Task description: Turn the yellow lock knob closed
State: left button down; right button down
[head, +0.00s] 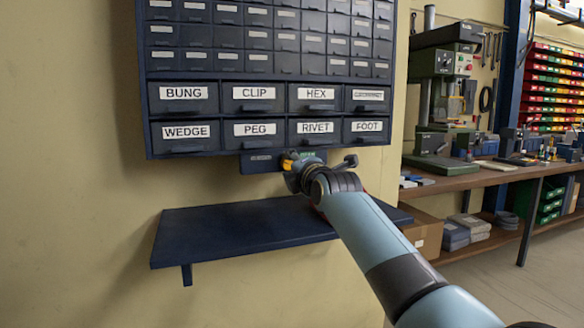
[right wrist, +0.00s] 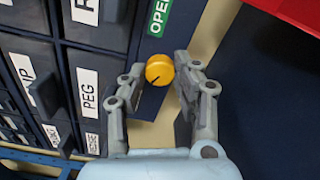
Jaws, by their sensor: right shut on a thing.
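The yellow lock knob (right wrist: 159,70) is round, with a dark mark on its face. It sits on a dark plate below the drawer cabinet, next to a green OPEN label (right wrist: 160,16). In the head view the knob (head: 287,164) is partly hidden by my right gripper (head: 296,166). In the right wrist view my right gripper (right wrist: 160,68) is shut on the knob, one finger on each side. The CLOSED side of the plate is not legible. My left gripper is not in view.
The dark drawer cabinet (head: 268,77) has labelled drawers such as PEG (head: 253,130) and RIVET (head: 315,128) just above the knob. A dark shelf (head: 230,227) juts from the wall below. A workbench (head: 470,178) with a drill press stands to the right.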

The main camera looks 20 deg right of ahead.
jog(key=shift+f, duration=0.15)
dwell(0.3)
jog(key=c, duration=1)
grip_release()
jog(key=shift+s, duration=0.1)
jog(key=s, duration=1.1)
jog(key=shift+s+d, duration=0.15)
jog(key=shift+s, duration=0.25)
